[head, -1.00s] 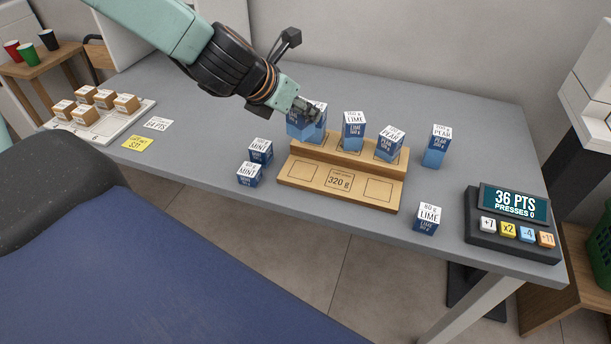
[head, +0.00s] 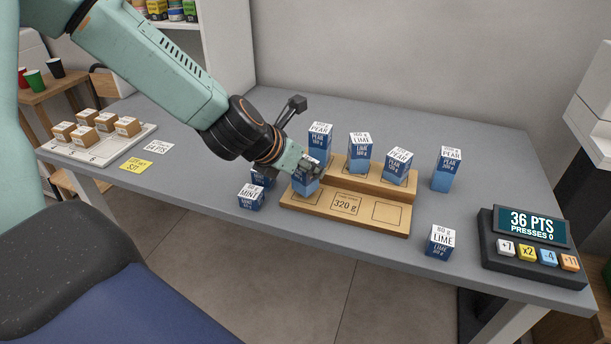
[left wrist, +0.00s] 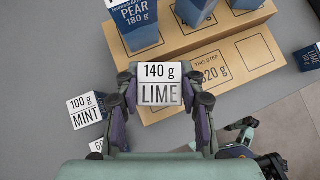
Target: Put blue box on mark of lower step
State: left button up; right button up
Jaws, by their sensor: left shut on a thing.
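The wooden two-step stand (head: 345,217) sits on the grey counter. Its lower step has a middle plate reading 320 g and a bare square mark (head: 388,212) at the right. My left gripper (head: 309,171) is shut on a blue box (head: 304,187) at the lower step's left end. In the left wrist view its white top reads 140 g LIME (left wrist: 160,84), with a finger on each side. The box and gripper cover the left end's surface; I cannot tell whether the box touches the step. My right gripper is not in view.
The upper step bears a PEAR box (head: 320,142), a LIME box (head: 359,155) and another PEAR box (head: 397,168). Two MINT boxes, one here (head: 251,198), stand left of the stand. A PEAR box (head: 446,172), a LIME box (head: 440,242) and a points display (head: 532,227) stand right.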

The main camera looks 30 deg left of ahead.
pick_arm(q)
jog(key=shift+w+d+f, duration=0.1)
jog(key=shift+f, duration=0.5)
jog(key=shift+w+d+f, duration=0.1)
jog(key=shift+w+d, duration=0.1)
jog(key=shift+w, duration=0.05)
jog(key=shift+s+a, duration=0.1)
jog(key=shift+s, duration=0.1)
jog(key=shift+s+a+f+b, duration=0.1)
jog(key=shift+b, duration=0.3)
jog(key=o, duration=0.9)
jog(key=shift+o, duration=0.7)
jog(key=shift+w, duration=0.2)
jog(key=shift+o, duration=1.1)
jog(key=shift+s, duration=0.2)
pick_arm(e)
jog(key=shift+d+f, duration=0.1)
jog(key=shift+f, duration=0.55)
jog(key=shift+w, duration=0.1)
